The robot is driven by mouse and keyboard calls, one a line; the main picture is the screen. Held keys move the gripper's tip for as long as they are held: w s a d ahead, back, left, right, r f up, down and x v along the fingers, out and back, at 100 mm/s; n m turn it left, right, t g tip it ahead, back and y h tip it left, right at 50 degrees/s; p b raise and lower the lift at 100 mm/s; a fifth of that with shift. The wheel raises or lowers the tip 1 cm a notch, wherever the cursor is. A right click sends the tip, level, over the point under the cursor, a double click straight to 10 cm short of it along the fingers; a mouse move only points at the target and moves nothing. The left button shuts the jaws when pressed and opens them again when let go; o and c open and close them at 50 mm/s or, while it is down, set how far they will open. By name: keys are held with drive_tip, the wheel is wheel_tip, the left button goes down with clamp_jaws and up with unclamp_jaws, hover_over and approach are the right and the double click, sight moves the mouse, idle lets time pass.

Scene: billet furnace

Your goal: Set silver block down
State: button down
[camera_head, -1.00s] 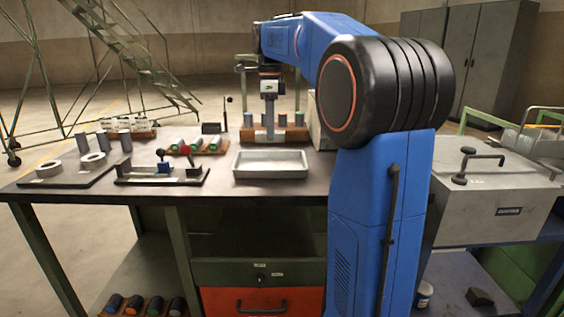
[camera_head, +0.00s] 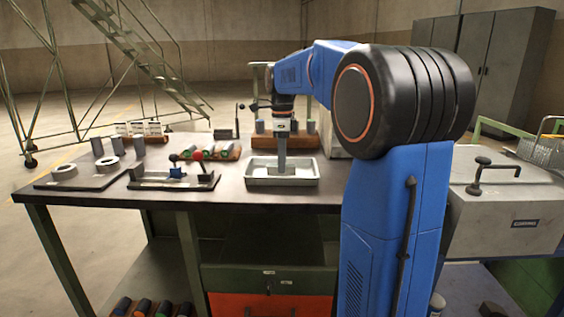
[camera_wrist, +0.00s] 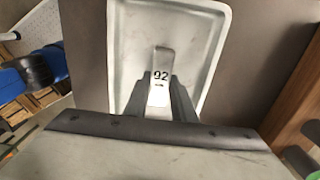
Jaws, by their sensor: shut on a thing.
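The silver block (camera_wrist: 161,70) shows in the wrist view between the fingers, with "92" marked on its face. My gripper (camera_wrist: 158,95) is shut on it. In the head view my gripper (camera_head: 282,150) points straight down over the grey metal tray (camera_head: 258,182) on the workbench. The block's lower end appears to be inside the tray outline, but I cannot tell whether it touches the tray floor. The tray (camera_wrist: 125,60) also shows behind the block in the wrist view and looks otherwise empty.
A fixture with a red knob and blue part (camera_head: 175,178) stands left of the tray. A plate with grey rings (camera_head: 85,174) is farther left. Wooden racks of cylinders (camera_head: 222,150) stand behind. A metal box with a handle (camera_head: 500,200) is at the right.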

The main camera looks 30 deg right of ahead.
drive_tip(key=c, duration=1.5)
unclamp_jaws()
drive_tip(key=shift+f, duration=0.1)
wheel_tip(320, 180, up, 12)
drive_tip(key=shift+r, duration=0.15)
drive_tip(key=s+a+f+n+t, duration=0.1)
drive_tip(key=s+a+f+n, duration=0.4)
drive_tip(key=s, duration=0.3)
drive_tip(key=s+a+f+n+t, duration=0.1)
drive_tip(key=s+a+f+n, duration=0.3)
drive_tip(key=s+a+n, duration=0.25)
drive_tip(key=s+a+f+n+t, duration=0.1)
drive_tip(key=s+f+n, duration=0.3)
drive_tip(key=s+f, duration=0.1)
drive_tip(key=s+a+f+n+t, duration=0.1)
drive_tip(key=s+a+f+n, duration=0.1)
drive_tip(key=s+f+n, duration=0.3)
drive_tip(key=s+a+f+n, duration=0.2)
drive_tip(key=s+f+n, duration=0.2)
drive_tip(key=s+f, duration=0.2)
drive_tip(key=shift+s+f+t, duration=0.2)
drive_tip(key=shift+f+t, duration=0.2)
drive_tip(key=shift+f, duration=0.2)
